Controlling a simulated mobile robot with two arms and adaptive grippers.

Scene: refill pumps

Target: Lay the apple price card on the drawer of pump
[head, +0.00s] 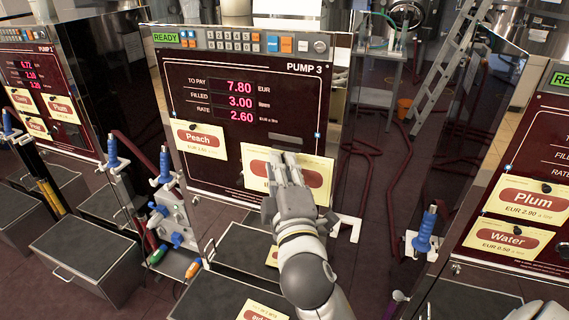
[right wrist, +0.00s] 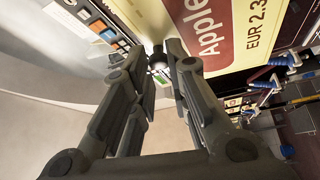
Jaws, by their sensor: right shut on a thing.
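The apple price card (right wrist: 243,40) is yellow with a dark red label reading "Apple" in the right wrist view. In the head view a yellow card (head: 320,178) is on the front of pump 3 (head: 240,60), right of the Peach card (head: 200,141), its text mostly hidden by my right gripper (head: 283,160). In the wrist view the right gripper's fingers (right wrist: 160,66) close around a small dark knob (right wrist: 158,60) at the card's edge. A grey drawer (head: 212,297) stands out below pump 3. My left gripper is not in view.
A yellow card (head: 264,311) lies on the drawer, partly cut off by the frame. Pump 1 (head: 50,90) is at left; another pump with Plum (head: 528,200) and Water cards is at right. A ladder (head: 450,70) stands behind.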

